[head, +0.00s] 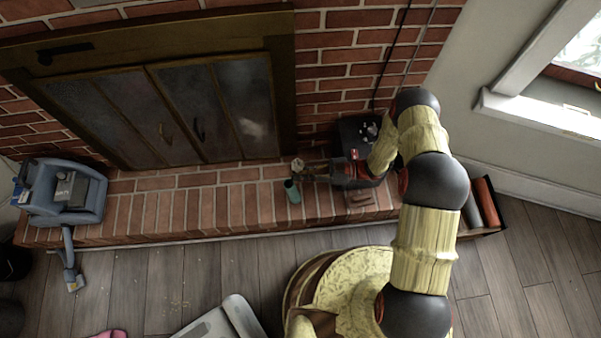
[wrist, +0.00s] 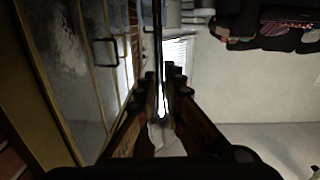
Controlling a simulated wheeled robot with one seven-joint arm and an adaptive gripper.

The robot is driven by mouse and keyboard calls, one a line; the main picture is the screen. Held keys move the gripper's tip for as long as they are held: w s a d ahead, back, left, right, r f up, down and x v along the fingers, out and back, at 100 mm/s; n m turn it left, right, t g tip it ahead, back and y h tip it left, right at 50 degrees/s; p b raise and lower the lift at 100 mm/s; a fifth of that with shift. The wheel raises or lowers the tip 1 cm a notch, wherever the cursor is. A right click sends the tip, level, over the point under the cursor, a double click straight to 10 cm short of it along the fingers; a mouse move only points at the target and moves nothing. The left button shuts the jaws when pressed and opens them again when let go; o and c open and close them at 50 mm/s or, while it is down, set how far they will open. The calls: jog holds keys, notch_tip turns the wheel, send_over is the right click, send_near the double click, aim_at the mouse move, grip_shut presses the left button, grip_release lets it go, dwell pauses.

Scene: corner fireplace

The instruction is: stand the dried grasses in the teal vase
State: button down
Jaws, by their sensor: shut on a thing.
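The teal vase (head: 292,191) stands on the brick hearth, in front of the fireplace doors. My gripper (head: 306,174) reaches in from the right, just behind and to the right of the vase's top. A small pale tuft, likely the dried grasses (head: 298,163), shows at the fingertips, above the vase in the picture. In the wrist view my gripper (wrist: 164,90) is shut on a thin dark stem of the grasses (wrist: 157,45), which runs up between the fingers. The vase is not clearly seen there. I cannot tell whether the stems are inside the vase.
A small wooden block (head: 360,198) lies on the hearth below my gripper. A black box (head: 356,134) stands behind my arm. A blue-grey carpet cleaner (head: 62,192) is at the hearth's left end. The hearth (head: 195,208) between it and the vase is clear.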

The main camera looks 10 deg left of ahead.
jog(key=c, duration=1.8)
grip_release()
jog(key=shift+c, duration=0.2)
jog(key=w+d, duration=0.2)
jog(key=d, duration=0.9)
jog(key=shift+w+d, duration=0.2)
jog(key=shift+d, duration=0.2)
